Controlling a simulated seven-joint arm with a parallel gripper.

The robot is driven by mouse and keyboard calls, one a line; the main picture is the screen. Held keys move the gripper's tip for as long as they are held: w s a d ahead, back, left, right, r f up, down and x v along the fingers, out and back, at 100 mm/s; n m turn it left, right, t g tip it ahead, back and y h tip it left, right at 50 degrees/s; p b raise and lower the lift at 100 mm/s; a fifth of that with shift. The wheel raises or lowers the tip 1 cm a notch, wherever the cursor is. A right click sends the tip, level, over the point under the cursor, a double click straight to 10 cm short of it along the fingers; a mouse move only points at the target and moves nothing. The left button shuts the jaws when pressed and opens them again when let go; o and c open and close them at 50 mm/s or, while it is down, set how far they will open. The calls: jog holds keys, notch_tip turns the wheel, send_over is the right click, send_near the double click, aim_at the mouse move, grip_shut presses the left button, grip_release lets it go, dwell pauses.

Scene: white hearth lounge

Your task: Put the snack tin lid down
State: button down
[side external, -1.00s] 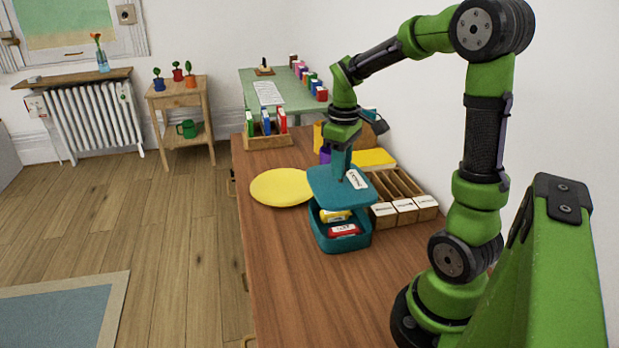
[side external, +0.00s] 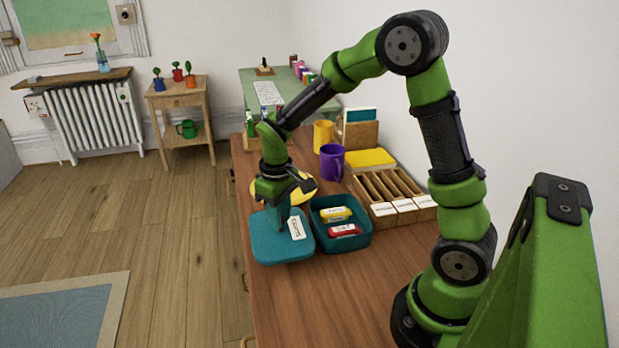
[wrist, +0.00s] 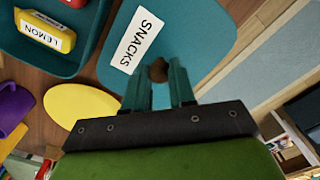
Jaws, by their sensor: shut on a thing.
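The teal snack tin lid (side external: 268,246), with a white label, is beside the open tin at its left, low over or on the wooden table; I cannot tell whether it touches the wood. In the wrist view the lid (wrist: 195,30) shows its "SNACKS" label and a brown knob between my fingers. My gripper (side external: 280,222) is above the lid, shut on its knob; it also shows in the wrist view (wrist: 159,75). The teal tin (side external: 343,245) is open and holds a yellow packet (side external: 335,214) marked lemon and a red packet (side external: 345,230).
A yellow disc (side external: 305,187) lies behind my gripper, partly hidden. A purple mug (side external: 331,163), a yellow mug (side external: 322,135) and a wooden divided rack (side external: 380,188) stand farther back and right. The table front (side external: 300,300) is clear.

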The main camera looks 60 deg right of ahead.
jog(key=shift+f, duration=2.5)
jog(key=c, duration=0.9)
grip_release()
jog(key=shift+f, duration=0.1)
jog(key=shift+c, duration=0.2)
